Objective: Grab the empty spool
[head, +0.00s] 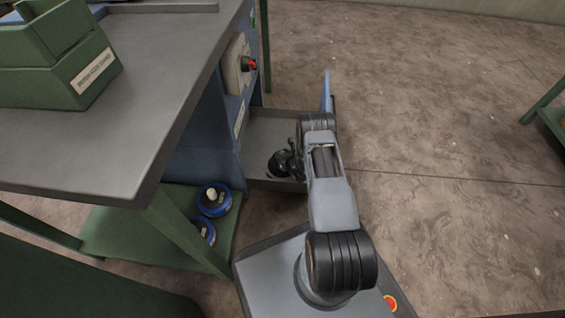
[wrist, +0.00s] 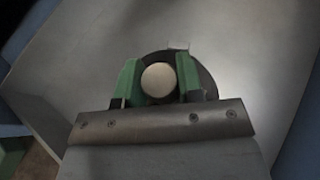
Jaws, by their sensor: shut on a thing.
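The spool (wrist: 158,82) shows in the wrist view as a pale round end in front of a dark round disc. My gripper (wrist: 157,68) has its two green fingers on either side of the pale part, shut on it. In the head view the dark spool (head: 277,164) is at the end of my arm, over the open grey drawer (head: 268,128). My arm hides much of the gripper there, and I cannot tell whether the spool touches the drawer floor.
A grey workbench (head: 150,120) with green bins (head: 70,65) stands to the left. Two blue-rimmed spools (head: 214,200) sit on the green lower shelf (head: 110,235).

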